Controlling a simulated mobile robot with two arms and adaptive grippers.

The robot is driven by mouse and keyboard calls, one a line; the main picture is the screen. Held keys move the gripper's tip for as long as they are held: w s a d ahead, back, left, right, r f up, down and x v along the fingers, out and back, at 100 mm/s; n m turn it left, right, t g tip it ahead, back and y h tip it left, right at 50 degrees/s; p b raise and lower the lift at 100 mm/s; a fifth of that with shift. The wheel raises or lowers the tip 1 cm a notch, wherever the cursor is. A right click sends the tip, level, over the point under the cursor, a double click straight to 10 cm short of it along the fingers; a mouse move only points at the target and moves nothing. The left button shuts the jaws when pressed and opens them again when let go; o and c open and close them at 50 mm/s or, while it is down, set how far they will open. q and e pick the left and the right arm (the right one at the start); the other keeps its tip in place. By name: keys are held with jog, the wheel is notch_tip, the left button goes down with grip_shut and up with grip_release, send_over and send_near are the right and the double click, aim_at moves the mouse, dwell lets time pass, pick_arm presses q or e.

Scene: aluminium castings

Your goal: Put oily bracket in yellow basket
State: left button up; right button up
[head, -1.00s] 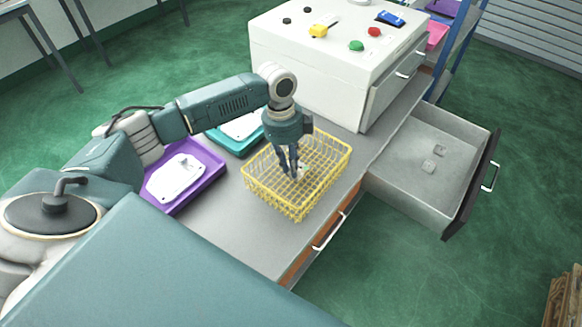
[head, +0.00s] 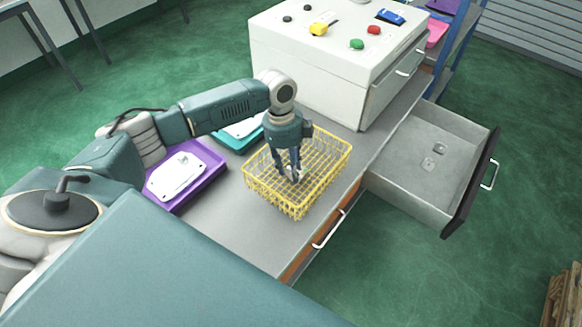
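The yellow wire basket (head: 325,190) stands on the grey worktop. My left gripper (head: 289,178) points down into it, its fingertips inside the wire walls. A small pale piece (head: 297,174) shows at the fingertips; I cannot tell if it is the oily bracket, or if it is gripped or lies in the basket. The fingers are close together with a narrow gap. Two small grey castings (head: 428,163) lie in the open drawer (head: 400,185) at the right; I cannot tell if they are oily. My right gripper is out of view.
A purple tray (head: 210,172) with a white plate (head: 176,175) and a teal tray (head: 240,143) with another plate lie left of the basket. A white cabinet (head: 305,75) stands behind, with coloured items on top. The worktop in front of the basket is clear.

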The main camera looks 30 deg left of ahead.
pick_arm(q)
jog(key=shift+a+r, duration=0.1)
jog(key=shift+r, duration=0.4)
notch_tip(320, 180, up, 11)
jog(key=a+b, duration=0.1)
jog(key=b, duration=0.1)
jog(key=shift+a+b, duration=0.3)
jog(key=shift+b, duration=0.05)
jog(key=shift+w+f, duration=0.1)
